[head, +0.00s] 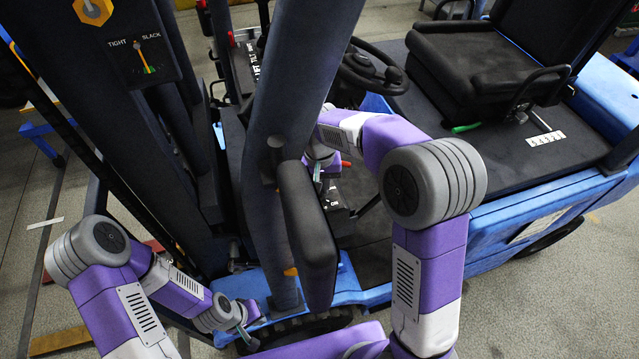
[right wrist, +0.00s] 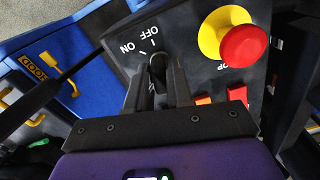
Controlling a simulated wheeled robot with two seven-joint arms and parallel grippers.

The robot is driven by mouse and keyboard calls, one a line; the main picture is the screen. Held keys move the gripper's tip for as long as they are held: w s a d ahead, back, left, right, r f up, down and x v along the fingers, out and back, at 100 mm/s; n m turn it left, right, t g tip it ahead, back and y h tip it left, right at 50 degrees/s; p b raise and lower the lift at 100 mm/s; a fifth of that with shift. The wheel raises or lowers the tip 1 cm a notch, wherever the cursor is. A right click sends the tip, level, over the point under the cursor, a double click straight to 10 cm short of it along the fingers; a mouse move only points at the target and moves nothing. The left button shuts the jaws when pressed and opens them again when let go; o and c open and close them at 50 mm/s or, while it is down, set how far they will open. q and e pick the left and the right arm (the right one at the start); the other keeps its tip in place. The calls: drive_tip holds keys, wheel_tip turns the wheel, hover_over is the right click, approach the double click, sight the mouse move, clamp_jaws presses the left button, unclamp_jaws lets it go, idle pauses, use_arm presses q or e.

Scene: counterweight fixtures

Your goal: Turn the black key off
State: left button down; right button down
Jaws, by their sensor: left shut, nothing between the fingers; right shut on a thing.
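The black key (right wrist: 158,66) stands in a dark panel (right wrist: 190,50) in the right wrist view, below the white marks ON and OFF, which appear upside down. The fingers of my right gripper (right wrist: 157,84) are on both sides of it and shut on it. I cannot tell for sure which mark the key points to. In the head view my right gripper (head: 318,172) is inside the forklift cab, partly behind a post; the key is hidden there. My left gripper (head: 250,335) is shut and empty, low by the forklift's blue side.
A red stop button (right wrist: 243,52) on a yellow base and small orange-red switches (right wrist: 237,94) are beside the key. A dark post (head: 290,90) and a black pad (head: 306,230) stand before the cab. The steering wheel (head: 372,68) and seat (head: 485,60) are behind.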

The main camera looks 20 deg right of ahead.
drive_tip(key=shift+n, duration=1.1)
drive_tip(key=c, duration=1.1)
unclamp_jaws()
drive_tip(key=shift+r, duration=0.1)
wheel_tip(320, 180, up, 8)
drive_tip(key=shift+f, duration=0.25)
